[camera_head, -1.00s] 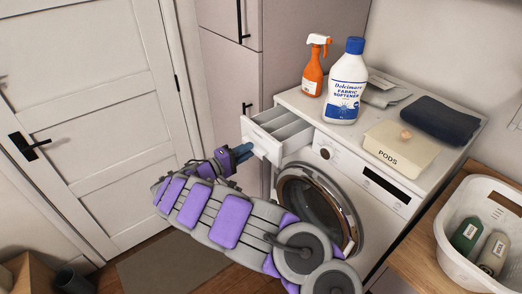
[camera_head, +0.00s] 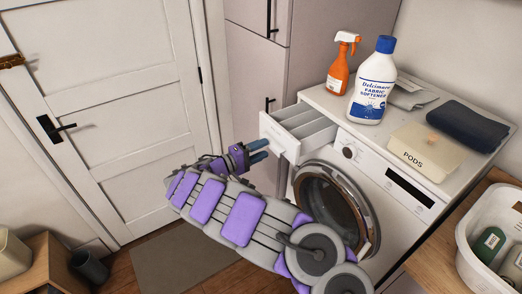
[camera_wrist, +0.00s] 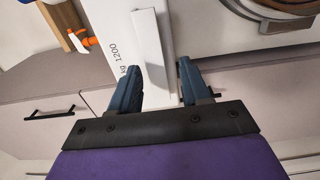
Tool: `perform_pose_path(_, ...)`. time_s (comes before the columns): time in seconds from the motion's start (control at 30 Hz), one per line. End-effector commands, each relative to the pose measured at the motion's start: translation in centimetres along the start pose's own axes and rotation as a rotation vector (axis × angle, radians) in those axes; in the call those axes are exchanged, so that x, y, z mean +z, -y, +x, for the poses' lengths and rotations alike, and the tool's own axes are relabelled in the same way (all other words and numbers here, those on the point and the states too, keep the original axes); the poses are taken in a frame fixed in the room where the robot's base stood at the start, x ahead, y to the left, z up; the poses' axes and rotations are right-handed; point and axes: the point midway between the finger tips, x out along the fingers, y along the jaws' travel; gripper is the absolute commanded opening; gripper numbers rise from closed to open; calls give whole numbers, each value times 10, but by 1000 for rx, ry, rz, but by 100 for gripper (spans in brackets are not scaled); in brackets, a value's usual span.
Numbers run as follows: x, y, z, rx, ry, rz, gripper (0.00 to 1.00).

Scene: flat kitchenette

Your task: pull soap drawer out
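The soap drawer (camera_head: 283,143) is a white compartmented tray sticking out of the upper left of the white washing machine (camera_head: 395,208). Its open top shows several empty-looking compartments. My gripper (camera_head: 267,149) is at the left of the drawer front, with its two blue fingers apart. In the wrist view, my gripper (camera_wrist: 160,75) is open, and the white drawer front with its raised lip (camera_wrist: 152,50) lies just beyond and between the fingertips. Neither finger visibly grips it. The round door of the machine is below the drawer.
On the machine stand an orange spray bottle (camera_head: 338,72), a fabric softener bottle (camera_head: 372,85), a pods box (camera_head: 422,150) and a dark folded cloth (camera_head: 467,125). A tall cabinet (camera_head: 258,75) stands left of the machine. A white basket (camera_head: 470,240) is at right.

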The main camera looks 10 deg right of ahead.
Motion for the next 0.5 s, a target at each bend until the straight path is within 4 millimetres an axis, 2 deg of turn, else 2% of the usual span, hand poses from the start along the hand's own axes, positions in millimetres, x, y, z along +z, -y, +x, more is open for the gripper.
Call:
perform_pose_path(0.17, 0, -2, -5, 0, -2, 2, 47)
perform_pose_path(0.27, 0, -2, -17, -2, -4, 3, 47)
perform_pose_path(0.5, -2, 0, -72, -1, -7, 0, 47)
